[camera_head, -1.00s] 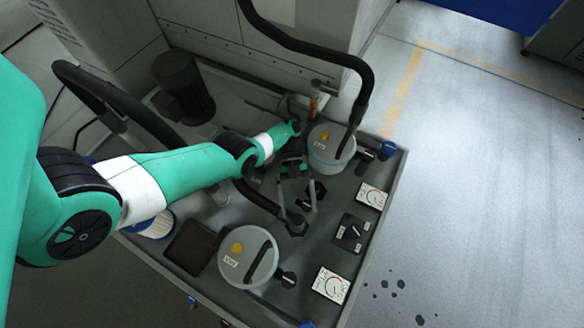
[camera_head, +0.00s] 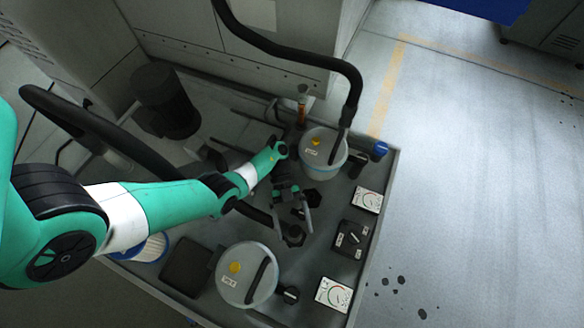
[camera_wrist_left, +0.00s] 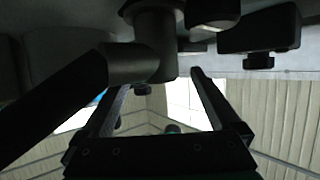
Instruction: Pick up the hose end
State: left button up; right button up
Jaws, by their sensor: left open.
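The black hose end (camera_head: 293,238) is a dark elbow fitting lying on the grey bench between two lidded pots. Its hose (camera_head: 255,214) runs up and left, partly behind my arm. My left gripper (camera_head: 294,226) is open and empty, with its fingers pointing down close to the hose end. In the left wrist view the hose (camera_wrist_left: 60,95) comes in from the left to the elbow fitting (camera_wrist_left: 140,62), just past the tips of the open left gripper (camera_wrist_left: 160,80). I cannot tell whether a finger touches it. My right gripper is not in view.
A lidded pot (camera_head: 322,163) stands behind the gripper, with a black overhead hose (camera_head: 352,95) reaching to it. Another lidded pot (camera_head: 234,284) stands in front. Gauges (camera_head: 334,294) and a dial box (camera_head: 351,239) line the right side. A dark cylinder (camera_head: 168,103) stands at the back left.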

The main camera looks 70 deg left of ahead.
aim_at(296, 241)
pick_arm(q)
jog(key=x, duration=0.4)
jog(key=shift+s+d, duration=0.15)
jog(key=shift+d, duration=0.1)
jog(key=shift+c, duration=0.4)
jog(key=shift+f, duration=0.1)
jog(key=c, duration=0.7)
grip_shut()
